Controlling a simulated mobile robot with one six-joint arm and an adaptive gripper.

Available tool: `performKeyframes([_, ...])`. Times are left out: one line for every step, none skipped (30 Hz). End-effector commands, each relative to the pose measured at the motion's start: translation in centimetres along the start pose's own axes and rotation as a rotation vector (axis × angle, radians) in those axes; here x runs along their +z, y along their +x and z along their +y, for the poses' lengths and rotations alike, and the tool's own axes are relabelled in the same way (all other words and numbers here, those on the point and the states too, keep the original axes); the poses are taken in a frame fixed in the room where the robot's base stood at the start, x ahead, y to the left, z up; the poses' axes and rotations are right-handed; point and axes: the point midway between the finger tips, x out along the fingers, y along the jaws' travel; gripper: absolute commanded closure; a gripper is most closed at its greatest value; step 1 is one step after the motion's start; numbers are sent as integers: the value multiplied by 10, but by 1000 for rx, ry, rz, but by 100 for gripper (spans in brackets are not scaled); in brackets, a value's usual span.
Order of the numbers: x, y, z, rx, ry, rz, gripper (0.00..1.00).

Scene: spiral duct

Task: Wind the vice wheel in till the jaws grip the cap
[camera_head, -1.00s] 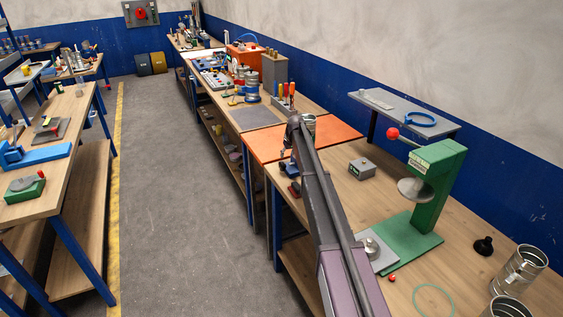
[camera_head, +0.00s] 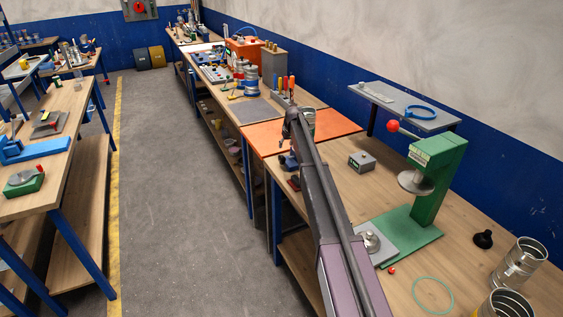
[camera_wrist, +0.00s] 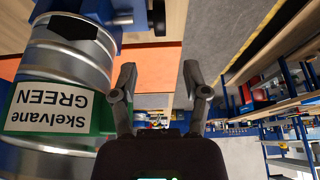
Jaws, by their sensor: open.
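My gripper (camera_wrist: 160,84) is open and empty in the wrist view, its two dark fingers apart over the bench edge and floor. A blue fitting, which looks like part of the vice (camera_wrist: 97,9), shows at the top left of the wrist view, beyond the fingertips. A small blue body (camera_head: 287,162) shows beside my arm at the bench's front edge. The wheel and jaws are not clear. I cannot tell which thing is the cap; a small black knobbed piece (camera_head: 483,240) lies on the right bench.
A silver duct can with a green label (camera_wrist: 55,65) stands close left of my fingers in the wrist view. A green press (camera_head: 432,190) with a red-knobbed lever, a grey box (camera_head: 361,162) and open cans (camera_head: 520,262) stand on the bench. The aisle floor (camera_head: 180,200) is clear.

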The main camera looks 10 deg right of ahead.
Motion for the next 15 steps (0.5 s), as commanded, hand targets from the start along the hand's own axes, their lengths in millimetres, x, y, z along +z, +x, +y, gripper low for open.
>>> performKeyframes([1, 8, 0, 0, 0, 0, 40])
performKeyframes([1, 10, 0, 0, 0, 0, 40])
performKeyframes([1, 13, 0, 0, 0, 0, 40])
performKeyframes([1, 16, 0, 0, 0, 0, 40])
performKeyframes([1, 18, 0, 0, 0, 0, 40])
performKeyframes([1, 22, 0, 0, 0, 0, 40])
performKeyframes([1, 24, 0, 0, 0, 0, 40])
performKeyframes([1, 27, 0, 0, 0, 0, 40])
performKeyframes([1, 30, 0, 0, 0, 0, 40])
performKeyframes([1, 32, 0, 0, 0, 0, 40])
performKeyframes([1, 35, 0, 0, 0, 0, 40])
performKeyframes([1, 38, 0, 0, 0, 0, 40])
performKeyframes([1, 41, 0, 0, 0, 0, 40])
performKeyframes([1, 43, 0, 0, 0, 0, 40])
performKeyframes([1, 46, 0, 0, 0, 0, 40])
